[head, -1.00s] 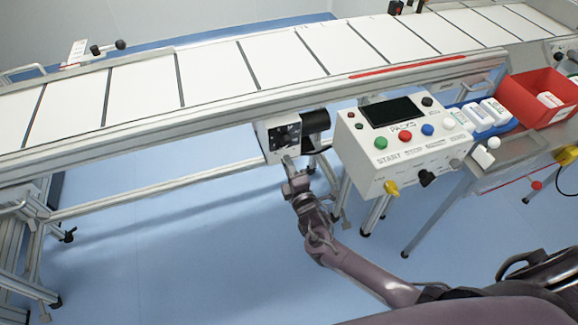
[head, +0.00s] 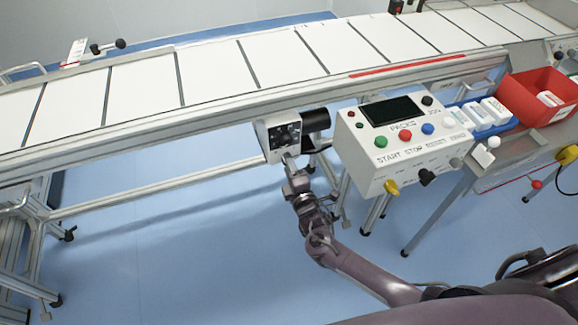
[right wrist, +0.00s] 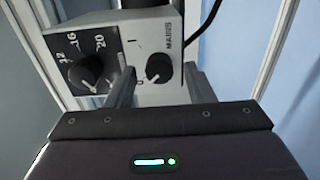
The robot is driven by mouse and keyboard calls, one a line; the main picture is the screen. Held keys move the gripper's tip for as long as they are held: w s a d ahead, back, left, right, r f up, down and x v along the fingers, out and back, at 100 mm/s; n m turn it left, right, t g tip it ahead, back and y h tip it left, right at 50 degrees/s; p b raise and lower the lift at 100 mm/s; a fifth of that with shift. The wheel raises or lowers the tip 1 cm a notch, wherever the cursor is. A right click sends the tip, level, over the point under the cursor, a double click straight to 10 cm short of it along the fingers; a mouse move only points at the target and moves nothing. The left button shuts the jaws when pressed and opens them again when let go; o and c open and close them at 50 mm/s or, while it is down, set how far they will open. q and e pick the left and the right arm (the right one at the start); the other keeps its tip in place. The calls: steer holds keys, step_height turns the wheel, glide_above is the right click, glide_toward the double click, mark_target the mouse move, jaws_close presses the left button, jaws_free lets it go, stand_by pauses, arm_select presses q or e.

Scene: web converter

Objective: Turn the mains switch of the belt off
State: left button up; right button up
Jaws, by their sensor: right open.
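The mains switch (right wrist: 159,68) is a black round knob with a pale pointer mark, beside the word MAINS, on a light box (head: 271,141) under the belt (head: 215,75). In the right wrist view its pointer leans toward the lower left, near the 0 mark. A larger speed dial (right wrist: 88,74) with numbers sits to its left. My right gripper (head: 291,160) is at the front of the box. In the right wrist view its open fingers (right wrist: 160,90) stand on either side of the knob, with a gap to it. My left gripper is not in view.
A control box (head: 395,145) with coloured buttons and a yellow knob stands right of the gripper. A red bin (head: 520,92) and white bottles are further right. A frame rail (head: 150,180) runs left below the belt. The floor in front is clear.

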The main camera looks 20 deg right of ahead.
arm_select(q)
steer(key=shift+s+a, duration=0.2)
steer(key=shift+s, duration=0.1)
arm_select(e)
steer(key=s, duration=0.7)
steer(key=shift+s, duration=0.25)
steer(key=shift+d, duration=0.1)
